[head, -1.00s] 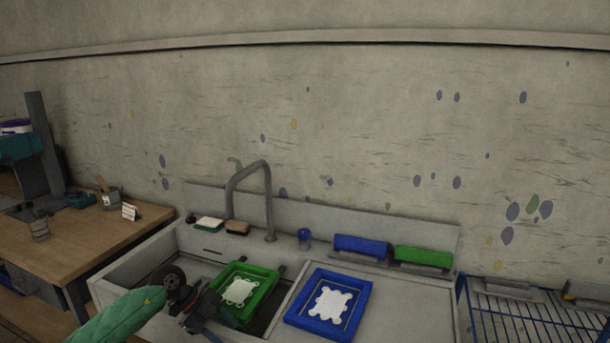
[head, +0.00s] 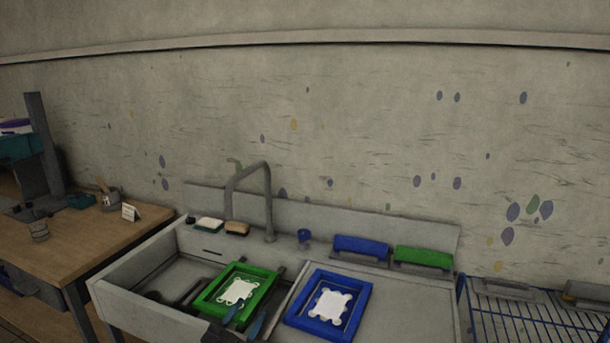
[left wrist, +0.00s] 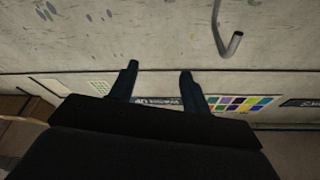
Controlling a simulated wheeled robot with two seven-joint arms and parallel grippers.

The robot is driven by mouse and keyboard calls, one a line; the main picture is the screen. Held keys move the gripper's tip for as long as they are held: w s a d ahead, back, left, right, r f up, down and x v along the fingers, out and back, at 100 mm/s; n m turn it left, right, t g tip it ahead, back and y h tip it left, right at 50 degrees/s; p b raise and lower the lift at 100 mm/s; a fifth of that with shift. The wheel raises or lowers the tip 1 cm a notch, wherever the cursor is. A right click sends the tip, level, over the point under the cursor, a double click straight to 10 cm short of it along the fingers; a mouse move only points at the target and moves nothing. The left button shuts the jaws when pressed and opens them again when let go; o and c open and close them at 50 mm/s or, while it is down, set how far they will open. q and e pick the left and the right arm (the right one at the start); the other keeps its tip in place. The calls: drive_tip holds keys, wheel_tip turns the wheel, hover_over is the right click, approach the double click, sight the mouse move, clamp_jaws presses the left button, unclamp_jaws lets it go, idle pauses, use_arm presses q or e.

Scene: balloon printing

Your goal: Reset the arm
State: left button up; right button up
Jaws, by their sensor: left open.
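My left gripper (head: 245,319) shows at the bottom of the head view, in front of the near edge of a green frame (head: 258,304). Its two blue fingers are apart. In the left wrist view the left gripper (left wrist: 159,68) is open with nothing between its fingers. My right gripper is in neither current view.
The green frame lies at the sink basin (head: 185,270). A blue frame (head: 361,302) lies to its right on the counter. A faucet (head: 268,205) rises behind. A wire rack (head: 540,318) stands at right, a wooden table (head: 85,235) at left.

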use_arm(q)
drive_tip(key=s+a+f+n+g+y, duration=0.4)
drive_tip(key=s+f+y, duration=0.15)
drive_tip(key=f, duration=0.25)
drive_tip(key=s+a+f+n+g+y, duration=0.3)
drive_tip(key=s+a+f+n+y, duration=0.15)
drive_tip(key=s+f, duration=0.3)
drive_tip(key=s+f+m+g, duration=0.1)
drive_tip(key=s+f+g, duration=0.3)
drive_tip(key=s, duration=0.5)
drive_tip(key=s+f+g, duration=0.4)
drive_tip(key=s+g, duration=0.1)
drive_tip(key=s, duration=0.4)
drive_tip(key=s+d+f+g, duration=0.1)
drive_tip(key=s+d+f, duration=0.1)
drive_tip(key=f, duration=1.2)
drive_tip(key=s+d+f+g+h, duration=0.1)
drive_tip(key=s+d+f, duration=0.1)
drive_tip(key=f, duration=1.3)
drive_tip(key=shift+d, duration=0.75)
use_arm(e)
drive_tip(key=shift+s+f, duration=0.3)
drive_tip(key=shift+s, duration=0.65)
use_arm(q)
drive_tip(key=shift+m, duration=0.25)
use_arm(e)
drive_tip(key=shift+w, duration=0.1)
